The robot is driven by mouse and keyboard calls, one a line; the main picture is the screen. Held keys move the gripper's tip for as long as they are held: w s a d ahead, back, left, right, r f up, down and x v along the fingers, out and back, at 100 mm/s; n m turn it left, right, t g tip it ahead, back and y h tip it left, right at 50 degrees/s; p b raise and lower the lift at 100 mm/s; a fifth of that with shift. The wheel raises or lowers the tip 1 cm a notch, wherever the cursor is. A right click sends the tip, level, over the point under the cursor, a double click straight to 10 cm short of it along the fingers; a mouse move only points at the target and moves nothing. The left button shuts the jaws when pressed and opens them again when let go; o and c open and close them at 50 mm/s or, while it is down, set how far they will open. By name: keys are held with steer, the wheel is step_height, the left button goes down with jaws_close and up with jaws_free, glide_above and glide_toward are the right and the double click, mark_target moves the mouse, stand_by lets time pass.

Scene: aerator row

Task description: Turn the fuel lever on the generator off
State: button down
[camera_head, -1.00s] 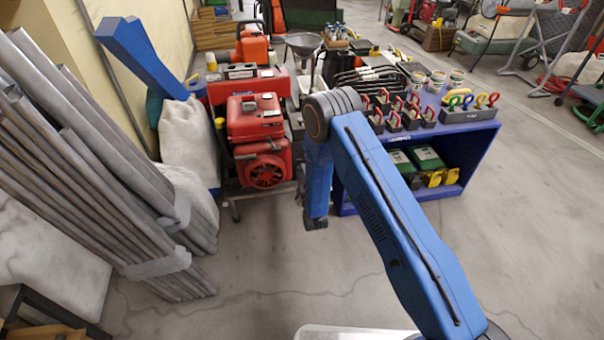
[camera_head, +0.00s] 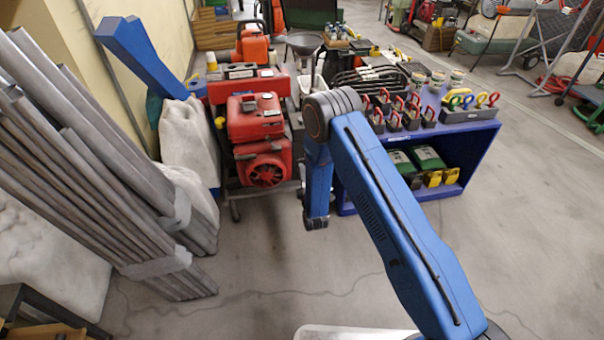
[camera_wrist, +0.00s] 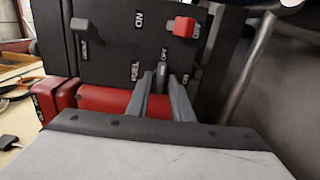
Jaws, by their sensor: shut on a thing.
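The red generator (camera_head: 255,118) stands left of my blue arm in the head view. Its dark control panel (camera_wrist: 110,40) fills the upper part of the wrist view, with FUEL, ON and OFF labels. My gripper (camera_wrist: 160,82) is at the lower part of this panel, beside the FUEL label. Its two grey fingers are shut on a dark, narrow piece between them, which looks like the fuel lever (camera_wrist: 160,75). The lever's exact angle is hard to see. In the head view my gripper is not distinguishable.
A red switch (camera_wrist: 184,26) sits on the panel above right of my fingers. A bent metal tube (camera_wrist: 248,70) runs at the right. A blue shelf (camera_head: 470,150) with padlocks stands right of the generator. Grey pipes (camera_head: 90,160) lean at the left.

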steer(key=shift+s+f, duration=0.1)
steer(key=c, duration=1.8)
jaws_free()
steer(key=v, duration=1.7)
steer(key=shift+s, duration=0.2)
